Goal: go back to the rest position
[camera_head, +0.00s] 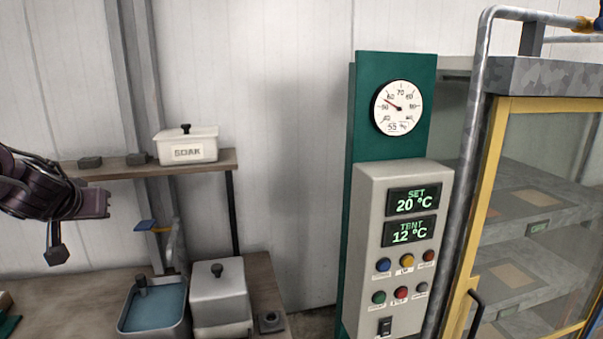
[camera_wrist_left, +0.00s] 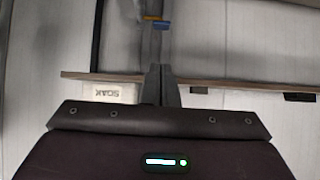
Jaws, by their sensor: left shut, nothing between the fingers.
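My left gripper (camera_head: 105,203) comes in from the left in the head view, in the air above the workbench (camera_head: 68,287) and just below the level of the wall shelf (camera_head: 130,168). It is shut with nothing held. In the left wrist view the fingers (camera_wrist_left: 160,85) are together, pointing toward the wall and the shelf. My right gripper does not show in either view.
A white SOAK box (camera_head: 186,146) and dark blocks sit on the shelf. A blue-filled tub (camera_head: 155,307) and a lidded grey box (camera_head: 220,296) stand on the bench. A control panel (camera_head: 398,245) and a yellow-framed glass cabinet (camera_head: 487,200) stand right.

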